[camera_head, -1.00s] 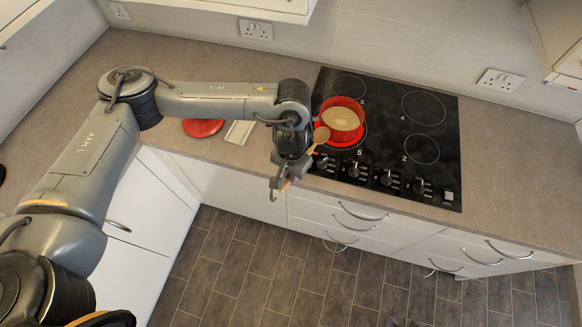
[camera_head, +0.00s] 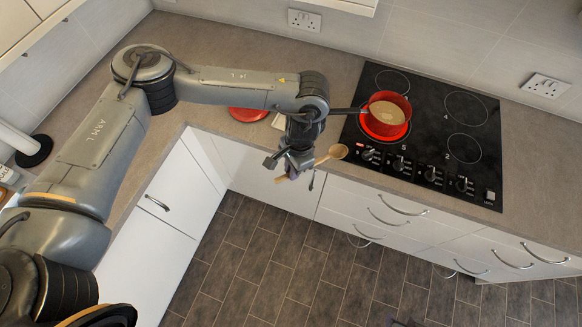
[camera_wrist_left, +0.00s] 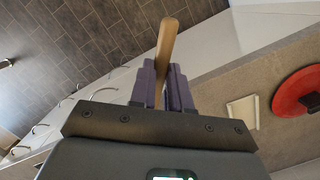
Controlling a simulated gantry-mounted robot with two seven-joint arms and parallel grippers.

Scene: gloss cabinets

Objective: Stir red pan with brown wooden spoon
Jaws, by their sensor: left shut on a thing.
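The red pan (camera_head: 387,118) stands on the lit front-left ring of the black hob, with pale beige contents inside and its dark handle pointing left. My left gripper (camera_head: 290,170) is shut on the brown wooden spoon (camera_head: 338,151), left of and in front of the pan, near the counter's front edge. The spoon's bowl points right toward the hob and is apart from the pan. In the left wrist view the spoon's handle (camera_wrist_left: 166,45) sticks out between the purple fingers (camera_wrist_left: 163,85). My right gripper is out of view.
A red round lid-like disc (camera_head: 248,115) and a pale rectangular dish (camera_head: 279,121) lie on the counter behind my left arm. Hob knobs (camera_head: 402,166) line the hob's front. White drawers with handles (camera_head: 403,207) stand below. The floor in front is clear.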

